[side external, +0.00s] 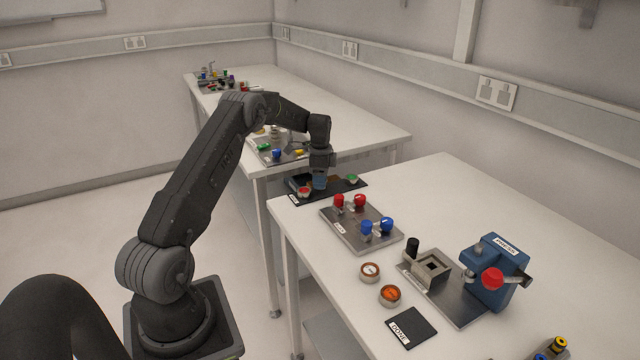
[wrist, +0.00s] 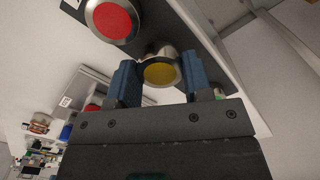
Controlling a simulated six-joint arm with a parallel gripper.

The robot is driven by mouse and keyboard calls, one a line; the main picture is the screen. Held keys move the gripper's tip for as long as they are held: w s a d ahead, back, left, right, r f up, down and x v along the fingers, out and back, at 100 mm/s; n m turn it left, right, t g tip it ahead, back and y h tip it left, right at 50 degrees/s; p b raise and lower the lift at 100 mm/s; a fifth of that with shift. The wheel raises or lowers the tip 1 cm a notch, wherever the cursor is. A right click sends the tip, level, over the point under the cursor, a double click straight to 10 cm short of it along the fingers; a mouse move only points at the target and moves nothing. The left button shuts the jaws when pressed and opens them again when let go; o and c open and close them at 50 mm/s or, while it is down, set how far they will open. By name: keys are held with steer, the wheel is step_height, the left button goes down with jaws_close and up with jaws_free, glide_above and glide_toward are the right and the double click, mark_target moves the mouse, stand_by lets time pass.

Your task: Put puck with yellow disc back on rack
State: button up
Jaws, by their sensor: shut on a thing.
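The puck with the yellow disc (wrist: 160,73) is a metal puck between the two blue fingers of my gripper (wrist: 162,64) in the wrist view. My gripper is shut on it. In the side view my gripper (side external: 319,181) points down at the dark rack (side external: 336,190) between the red puck and the green puck, and its fingers hide the yellow puck. The rack also shows in the wrist view (wrist: 178,28), behind the held puck. I cannot tell whether the puck touches the rack.
A red-disc puck (side external: 304,191) and a green-disc puck (side external: 351,180) sit on the rack either side. A metal plate with red and blue knobs (side external: 347,222) stands close in front. Two round pucks, a black mat (side external: 411,327) and a blue press (side external: 495,270) lie farther right.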

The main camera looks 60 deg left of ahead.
steer(key=shift+f, duration=0.85)
steer(key=shift+f, duration=0.15)
steer(key=o, duration=1.1)
